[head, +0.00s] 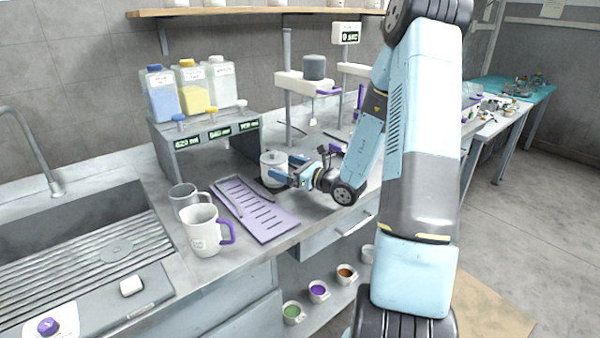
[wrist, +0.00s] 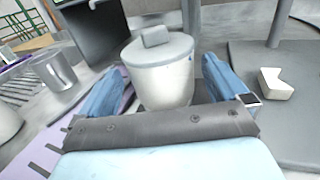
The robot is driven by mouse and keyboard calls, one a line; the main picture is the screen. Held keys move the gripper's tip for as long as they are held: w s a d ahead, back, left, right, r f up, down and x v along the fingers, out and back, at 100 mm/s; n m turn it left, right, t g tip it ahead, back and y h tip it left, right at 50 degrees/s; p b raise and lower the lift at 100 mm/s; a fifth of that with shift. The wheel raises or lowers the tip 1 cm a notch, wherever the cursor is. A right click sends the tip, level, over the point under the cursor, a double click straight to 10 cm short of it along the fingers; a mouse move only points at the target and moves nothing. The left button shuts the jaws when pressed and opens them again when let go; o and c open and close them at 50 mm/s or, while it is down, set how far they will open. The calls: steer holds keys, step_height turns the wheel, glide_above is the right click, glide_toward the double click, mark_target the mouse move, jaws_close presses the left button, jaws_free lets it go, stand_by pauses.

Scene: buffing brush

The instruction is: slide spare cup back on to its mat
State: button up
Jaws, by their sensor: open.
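A white lidded cup (head: 272,170) stands upright on the grey counter, just past the far right edge of the purple slotted mat (head: 268,227). In the wrist view the lidded cup (wrist: 160,80) is between the two blue fingers of my gripper (wrist: 166,88). The fingers are open on either side of it, and a gap shows at the right finger. In the head view my gripper (head: 290,172) reaches in low from the right. The cup's base is hidden.
A grey dispenser (head: 205,140) with bottles on top stands behind the mat. A stand with a grey base (wrist: 275,130) is right of the cup, with a small white piece (wrist: 275,84) on it. The sink (head: 80,240) is at left. The counter's front edge is close to the mat.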

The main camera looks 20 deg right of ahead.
steer(key=shift+x, duration=2.25)
steer(key=c, duration=0.9)
